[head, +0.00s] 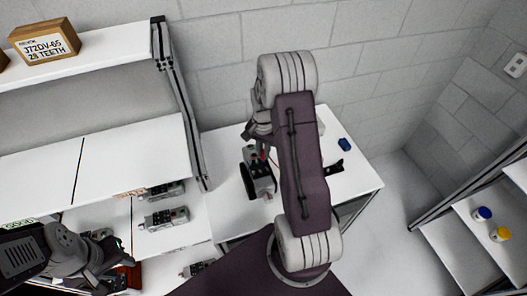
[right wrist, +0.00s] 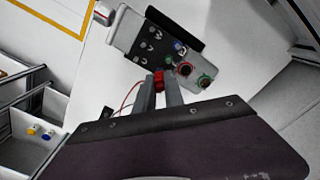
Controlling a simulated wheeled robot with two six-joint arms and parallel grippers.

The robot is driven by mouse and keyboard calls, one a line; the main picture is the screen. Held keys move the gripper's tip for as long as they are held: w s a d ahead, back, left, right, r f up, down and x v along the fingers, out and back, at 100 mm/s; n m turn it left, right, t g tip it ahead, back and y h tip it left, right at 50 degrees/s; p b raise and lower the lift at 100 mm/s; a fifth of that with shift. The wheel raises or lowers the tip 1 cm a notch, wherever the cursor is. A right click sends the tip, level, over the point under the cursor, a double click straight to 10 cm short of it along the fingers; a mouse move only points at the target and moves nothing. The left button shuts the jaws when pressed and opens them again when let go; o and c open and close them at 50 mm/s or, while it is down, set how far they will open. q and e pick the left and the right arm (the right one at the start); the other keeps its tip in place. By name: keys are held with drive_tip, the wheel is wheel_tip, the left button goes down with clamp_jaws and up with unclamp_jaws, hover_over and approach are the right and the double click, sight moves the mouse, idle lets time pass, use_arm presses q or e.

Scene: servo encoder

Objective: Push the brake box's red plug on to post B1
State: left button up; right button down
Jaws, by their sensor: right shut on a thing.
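My right gripper (right wrist: 159,84) is shut on a red plug (right wrist: 159,76), with a thin red wire (right wrist: 128,96) running off to the left. Just beyond the fingertips is a light grey unit (right wrist: 128,32) with a dark plate along one side. In the head view, the unit (head: 263,184) stands on the table below my right gripper (head: 262,150). My left gripper (head: 108,266) is at the lower left; its jaws are unclear.
The white table (head: 352,184) holds a blue item (head: 344,144) and a black item (head: 335,167) on the right. My right arm hides its middle. A shelf rack (head: 110,160) with several grey units stands left. Right shelves hold blue and yellow items (head: 482,213).

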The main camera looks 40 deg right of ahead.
drive_tip(key=shift+f, duration=0.1)
drive_tip(key=c, duration=1.3)
unclamp_jaws()
drive_tip(key=shift+c, duration=0.2)
wheel_tip(320, 180, up, 7)
drive_tip(key=p, duration=0.6)
